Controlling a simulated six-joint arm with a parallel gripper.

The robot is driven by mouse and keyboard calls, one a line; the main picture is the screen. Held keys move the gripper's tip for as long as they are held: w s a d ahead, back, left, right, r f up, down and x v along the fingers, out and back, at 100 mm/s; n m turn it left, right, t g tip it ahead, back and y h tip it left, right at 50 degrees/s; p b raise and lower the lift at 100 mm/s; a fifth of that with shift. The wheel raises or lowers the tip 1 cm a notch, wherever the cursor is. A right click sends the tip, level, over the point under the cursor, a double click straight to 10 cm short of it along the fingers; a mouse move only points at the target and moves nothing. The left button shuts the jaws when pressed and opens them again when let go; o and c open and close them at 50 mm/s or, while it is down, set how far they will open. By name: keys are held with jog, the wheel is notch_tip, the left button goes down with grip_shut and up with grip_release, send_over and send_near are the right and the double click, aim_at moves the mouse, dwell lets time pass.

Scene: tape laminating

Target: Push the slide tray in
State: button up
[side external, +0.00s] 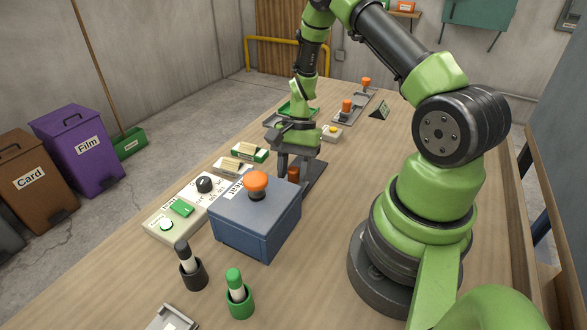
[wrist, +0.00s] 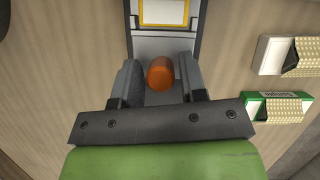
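The slide tray is a grey metal tray (wrist: 165,45) with a yellow-bordered pale card (wrist: 165,12) at the top of the wrist view. An upright orange-brown knob (wrist: 160,73) stands at its near end; it also shows in the side view (side external: 293,174). My gripper (wrist: 160,78) has one finger on each side of this knob, with narrow gaps visible, so it looks open around it. In the side view my gripper (side external: 294,168) is low, just behind the blue box (side external: 255,222), which has an orange knob (side external: 257,182) on top. The box hides part of the tray.
A control panel (side external: 160,226) with a black dial and a green switch lies left of the box. Two dauber-like bottles (side external: 193,270) (side external: 237,296) stand in front. Tape dispensers (side external: 233,167) (wrist: 275,105) lie near the gripper. Bare wood (wrist: 60,70) shows left of the tray.

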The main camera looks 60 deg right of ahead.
grip_shut()
jog(key=shift+a, duration=2.25)
jog(key=shift+o, duration=1.8)
grip_release()
jog(key=v, duration=1)
jog(key=shift+r, duration=0.1)
jog(key=a+r+n+t+h, duration=0.2)
jog(key=a+r+n, duration=0.15)
jog(key=r, duration=0.45)
notch_tip(320, 180, up, 9)
jog(key=n+t, duration=0.3)
jog(key=n, duration=0.2)
send_over(283, 182)
jog(key=s+a, duration=0.2)
jog(key=s, duration=0.1)
jog(key=s+a+r+n+t, duration=0.2)
jog(key=s+n+t, duration=0.1)
jog(key=s, duration=0.3)
jog(key=shift+a+r, duration=0.4)
